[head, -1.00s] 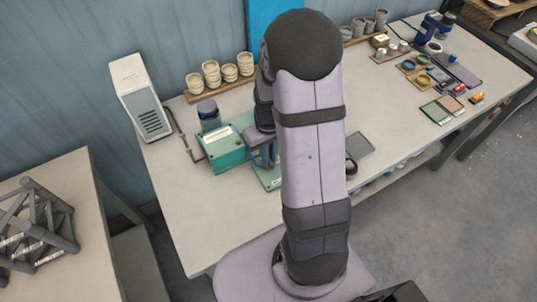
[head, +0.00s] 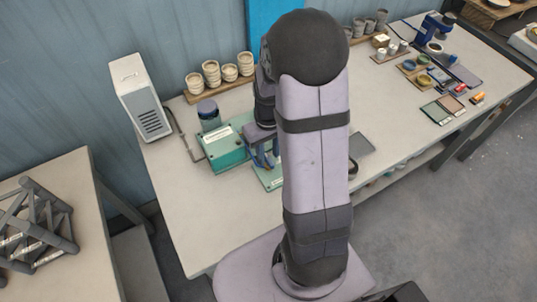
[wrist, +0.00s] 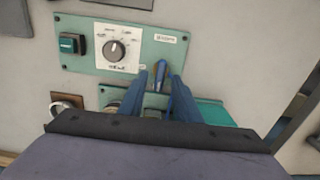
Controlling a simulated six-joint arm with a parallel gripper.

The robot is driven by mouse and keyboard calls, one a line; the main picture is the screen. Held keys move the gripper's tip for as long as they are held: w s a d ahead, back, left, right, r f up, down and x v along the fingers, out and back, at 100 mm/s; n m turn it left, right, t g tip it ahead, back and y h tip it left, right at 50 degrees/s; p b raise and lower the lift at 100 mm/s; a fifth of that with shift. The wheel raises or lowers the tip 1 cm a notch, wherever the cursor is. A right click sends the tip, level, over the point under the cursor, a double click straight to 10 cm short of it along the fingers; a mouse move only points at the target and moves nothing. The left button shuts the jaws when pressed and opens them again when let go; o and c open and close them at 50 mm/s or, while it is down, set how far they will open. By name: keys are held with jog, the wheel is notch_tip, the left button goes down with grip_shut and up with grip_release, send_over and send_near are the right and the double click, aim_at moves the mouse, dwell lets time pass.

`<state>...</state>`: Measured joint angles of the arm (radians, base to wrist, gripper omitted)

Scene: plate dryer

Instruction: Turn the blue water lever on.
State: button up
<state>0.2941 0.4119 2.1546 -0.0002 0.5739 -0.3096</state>
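The blue water lever (wrist: 160,74) shows in the wrist view as a small narrow piece on the lower right part of a teal panel (wrist: 92,70). My gripper (wrist: 158,82) has two blue fingers spread apart, and the lever's visible end appears in the gap between their tips. I cannot tell how deep the lever lies between them or whether they touch it. The lower part of the lever's surroundings is hidden by my gripper. In the head view my gripper (head: 265,158) points down beside the teal box (head: 222,155), and the lever cannot be made out.
The panel carries a dark dial (wrist: 115,49) on a white plate and a square teal switch (wrist: 69,43). On the table (head: 185,215), a white case (head: 138,100) and a dark-lidded jar (head: 209,112) stand near the box. The table's front left is clear.

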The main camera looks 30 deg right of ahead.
aim_at(268, 159)
jog(key=shift+r+b, duration=0.6)
jog(key=shift+r, duration=2.4)
